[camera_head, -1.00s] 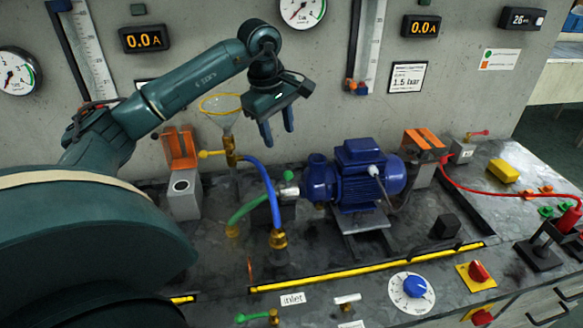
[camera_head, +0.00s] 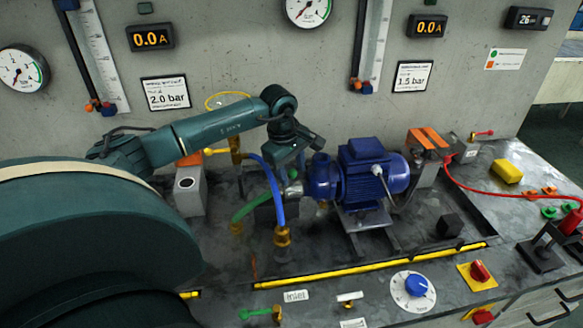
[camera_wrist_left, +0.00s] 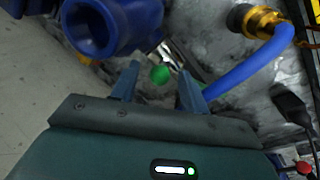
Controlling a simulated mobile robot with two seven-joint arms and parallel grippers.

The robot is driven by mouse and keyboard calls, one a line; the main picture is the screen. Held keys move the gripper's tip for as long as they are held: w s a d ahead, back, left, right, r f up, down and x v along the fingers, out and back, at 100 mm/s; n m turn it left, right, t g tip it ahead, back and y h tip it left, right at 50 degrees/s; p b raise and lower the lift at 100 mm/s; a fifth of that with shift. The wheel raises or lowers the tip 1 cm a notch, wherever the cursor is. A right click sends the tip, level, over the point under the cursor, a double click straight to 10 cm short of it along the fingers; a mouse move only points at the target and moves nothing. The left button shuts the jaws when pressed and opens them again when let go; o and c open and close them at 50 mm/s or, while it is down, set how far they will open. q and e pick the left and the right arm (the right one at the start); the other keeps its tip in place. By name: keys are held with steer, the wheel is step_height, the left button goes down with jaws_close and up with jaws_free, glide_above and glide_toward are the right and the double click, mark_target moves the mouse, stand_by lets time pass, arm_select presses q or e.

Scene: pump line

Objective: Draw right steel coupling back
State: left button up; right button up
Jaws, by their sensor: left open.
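The steel coupling (camera_head: 294,189) is a short silvery piece at the left end of the blue pump (camera_head: 368,178), partly hidden by my left gripper (camera_head: 291,172) in the head view. My left gripper is open, reaching down just above and beside the coupling. In the left wrist view its two blue-grey fingers (camera_wrist_left: 157,88) stand apart, with a green round end (camera_wrist_left: 160,74) showing between them. The pump's open blue port (camera_wrist_left: 92,26) is at the upper left there. I cannot tell whether a finger touches the coupling. My right gripper is not in view.
A blue hose (camera_head: 275,195) with a brass end (camera_head: 282,240) runs close beside the left gripper, and a green hose (camera_head: 252,208) lies left of it. A yellow strip (camera_head: 370,266) crosses the bench front. The bench is fairly clear in front of the pump.

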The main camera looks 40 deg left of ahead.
arm_select(q)
jaws_close()
stand_by(0.4)
